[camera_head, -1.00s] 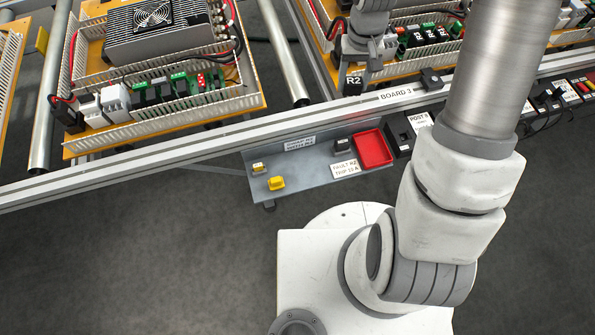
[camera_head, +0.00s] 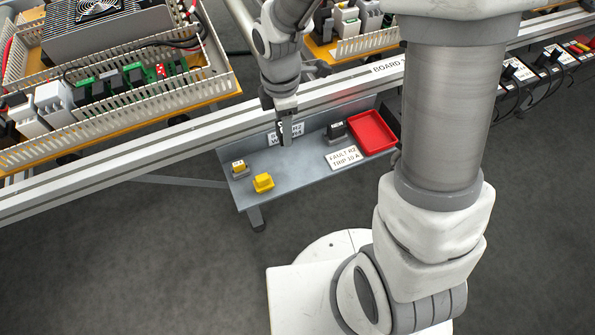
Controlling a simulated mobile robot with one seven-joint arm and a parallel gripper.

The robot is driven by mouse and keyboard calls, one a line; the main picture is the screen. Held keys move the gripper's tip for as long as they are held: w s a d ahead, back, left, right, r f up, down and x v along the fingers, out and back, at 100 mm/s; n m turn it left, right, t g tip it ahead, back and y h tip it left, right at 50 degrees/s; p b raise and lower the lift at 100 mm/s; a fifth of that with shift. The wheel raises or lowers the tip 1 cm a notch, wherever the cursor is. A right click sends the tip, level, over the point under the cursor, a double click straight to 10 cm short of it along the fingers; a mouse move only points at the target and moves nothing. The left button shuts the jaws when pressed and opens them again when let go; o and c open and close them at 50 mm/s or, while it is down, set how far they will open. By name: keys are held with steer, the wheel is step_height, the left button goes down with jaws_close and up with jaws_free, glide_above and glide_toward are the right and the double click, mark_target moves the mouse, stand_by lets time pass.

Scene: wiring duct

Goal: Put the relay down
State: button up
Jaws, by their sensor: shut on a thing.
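My gripper (camera_head: 284,114) is shut on a dark relay (camera_head: 286,138) and points down over the grey shelf (camera_head: 291,178) in front of the rail. The relay hangs in front of a white label at the shelf's back; I cannot tell whether its lower end touches the shelf. The red tray (camera_head: 372,133) lies on the right of the shelf and looks empty. A black part marked NEW (camera_head: 336,131) stands just left of the tray. The fingertips are small and partly dark against the relay.
A yellow block (camera_head: 263,183) and a small yellow-topped part (camera_head: 240,169) stand at the shelf's left. A white card reading FAULT R2 TRIP 10 A (camera_head: 343,158) lies before the tray. The metal rail (camera_head: 130,158) runs behind. The shelf's middle is bare.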

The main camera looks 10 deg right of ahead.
steer(key=shift+s+a+f+n, duration=0.15)
steer(key=shift+a+f+n, duration=0.05)
steer(key=shift+f+n, duration=0.35)
steer(key=shift+s+f+b, duration=0.1)
steer(key=shift+f+b, duration=0.2)
steer(key=shift+b, duration=0.1)
step_height(320, 180, down, 9)
steer(key=b, duration=0.3)
steer(key=shift+f+b, duration=0.15)
steer(key=shift+b, duration=0.25)
steer(key=shift+f, duration=0.25)
steer(key=o, duration=1.2)
steer(key=shift+r, duration=0.1)
steer(key=shift+a+r, duration=0.1)
step_height(320, 180, up, 12)
steer(key=p, duration=0.4)
steer(key=shift+r+p, duration=0.1)
steer(key=shift+p, duration=0.2)
